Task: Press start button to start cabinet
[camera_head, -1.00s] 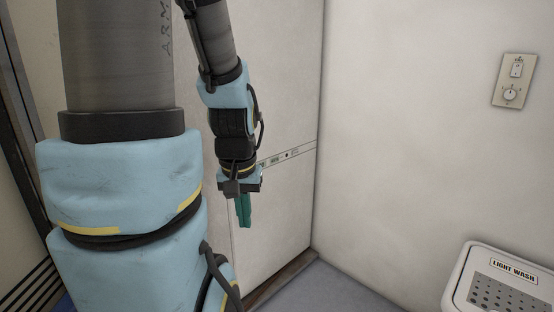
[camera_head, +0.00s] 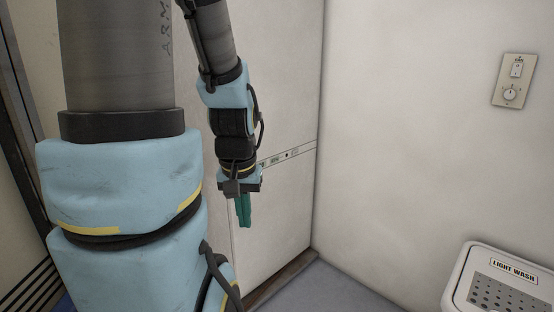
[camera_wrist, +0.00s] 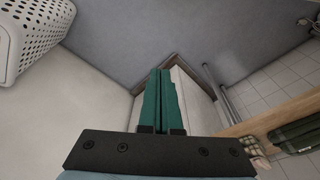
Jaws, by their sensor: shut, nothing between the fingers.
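The cabinet (camera_head: 280,215) is a tall, pale, flat-fronted unit against the wall, partly hidden behind my arm. A thin control strip (camera_head: 290,154) with small dark marks runs across its front; its left part is hidden by my gripper. I cannot tell which mark is the start button. My gripper (camera_head: 244,222) hangs with its green fingers pointing down in front of the cabinet, just below the strip's left end. In the wrist view the green fingers (camera_wrist: 160,75) are together with nothing between them. The gap between fingers and cabinet is unclear.
A wall plate (camera_head: 513,80) with a switch and dial is on the right wall. A white perforated hamper (camera_head: 480,262) labelled LIGHT WASH stands at lower right; it shows in the wrist view (camera_wrist: 30,35). A wooden shelf edge (camera_wrist: 275,112) is at the wrist view's right. Floor shows between.

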